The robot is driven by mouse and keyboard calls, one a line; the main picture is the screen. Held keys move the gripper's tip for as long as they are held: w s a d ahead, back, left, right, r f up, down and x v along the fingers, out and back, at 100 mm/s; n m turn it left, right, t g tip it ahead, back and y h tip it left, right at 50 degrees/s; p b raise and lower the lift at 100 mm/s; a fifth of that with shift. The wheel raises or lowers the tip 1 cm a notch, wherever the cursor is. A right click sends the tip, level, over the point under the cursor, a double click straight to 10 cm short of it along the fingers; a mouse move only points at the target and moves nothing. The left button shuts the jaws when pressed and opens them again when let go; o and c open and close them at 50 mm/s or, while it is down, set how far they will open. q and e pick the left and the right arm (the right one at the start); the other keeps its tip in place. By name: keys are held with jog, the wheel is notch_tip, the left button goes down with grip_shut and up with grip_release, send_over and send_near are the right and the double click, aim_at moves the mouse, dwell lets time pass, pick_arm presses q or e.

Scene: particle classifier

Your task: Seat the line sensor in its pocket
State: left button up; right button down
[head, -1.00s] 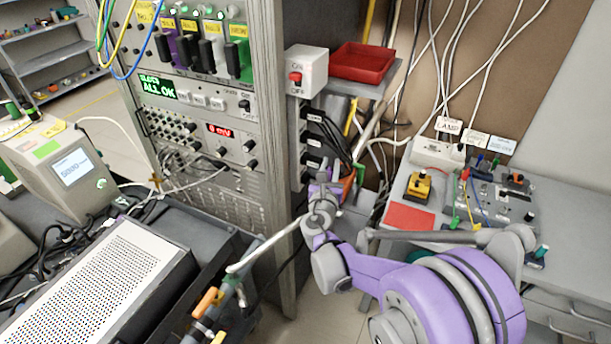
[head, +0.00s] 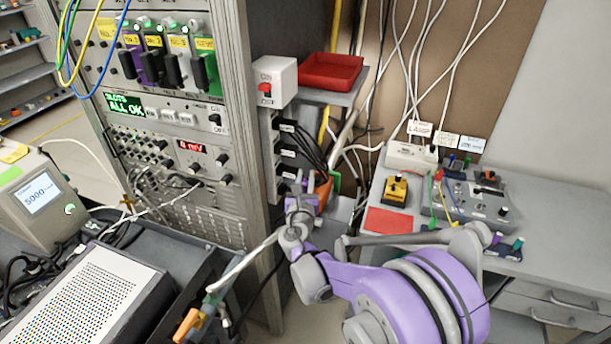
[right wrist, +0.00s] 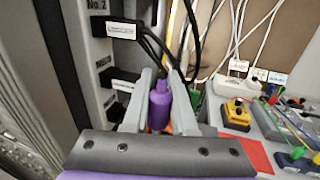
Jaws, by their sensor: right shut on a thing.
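My right gripper (head: 303,205) is in front of the narrow side post of the rack, below the red tray. In the right wrist view its two grey fingers (right wrist: 160,98) are shut on a small purple piece (right wrist: 159,105) with a narrower top. The piece stands upright between the fingers. It may be the line sensor, but I cannot tell for sure. Its lower end is hidden behind the gripper's dark front plate. I cannot make out the sensor's pocket. My left gripper is not in view.
Black plugs with white labels (right wrist: 123,30) and hanging cables are close to the gripper. The equipment rack (head: 250,190) stands left, and a red tray (head: 331,71) is above. On the right bench are a yellow button box (head: 395,191) and a red mat (head: 389,221).

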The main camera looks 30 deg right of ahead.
aim_at(306, 188)
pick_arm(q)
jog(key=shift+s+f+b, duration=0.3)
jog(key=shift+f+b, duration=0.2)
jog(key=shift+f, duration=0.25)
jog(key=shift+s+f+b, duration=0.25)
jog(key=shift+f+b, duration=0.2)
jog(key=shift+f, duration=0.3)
pick_arm(e)
jog(key=shift+f, duration=1.95)
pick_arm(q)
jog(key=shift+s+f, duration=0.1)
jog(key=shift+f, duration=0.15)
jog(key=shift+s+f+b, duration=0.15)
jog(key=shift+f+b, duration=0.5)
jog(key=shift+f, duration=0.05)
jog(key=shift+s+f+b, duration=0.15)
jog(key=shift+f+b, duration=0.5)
pick_arm(e)
jog(key=shift+f, duration=1.5)
jog(key=c, duration=0.6)
grip_release()
jog(key=shift+c, duration=0.2)
jog(key=b+v, duration=0.1)
jog(key=v, duration=1)
jog(key=shift+r, duration=0.1)
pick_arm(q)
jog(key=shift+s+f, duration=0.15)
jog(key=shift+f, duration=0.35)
